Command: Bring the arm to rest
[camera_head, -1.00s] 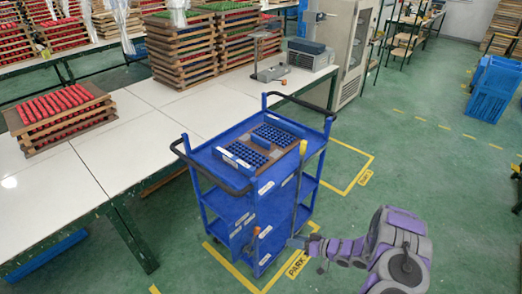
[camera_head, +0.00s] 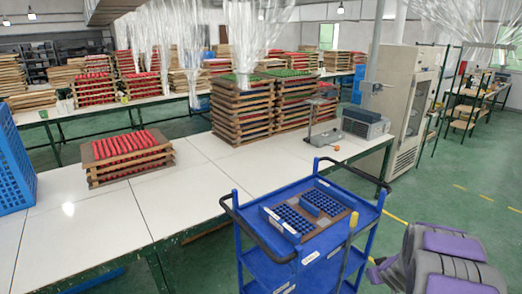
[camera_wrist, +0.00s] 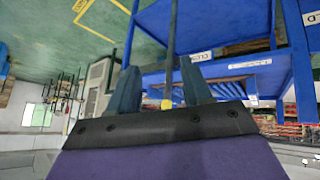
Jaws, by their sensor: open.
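In the head view my arm, purple and grey, fills the lower right, beside the blue cart. In the wrist view my gripper (camera_wrist: 158,68) is open, with its two dark fingers apart. A thin dark stick with a yellow end (camera_wrist: 167,104) shows between the fingers in the picture; I cannot tell its distance, and nothing looks clamped. The wrist picture looks upside down, with the green floor at the top. The blue cart (camera_wrist: 225,20) fills its right side.
The blue cart (camera_head: 258,262) carries blue hole-filled blocks (camera_head: 325,202) on a brown board. A stick with a tan top (camera_head: 353,223) stands at its right side. A white table (camera_head: 110,222) holds stacked trays (camera_head: 243,113). Green floor is open at right.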

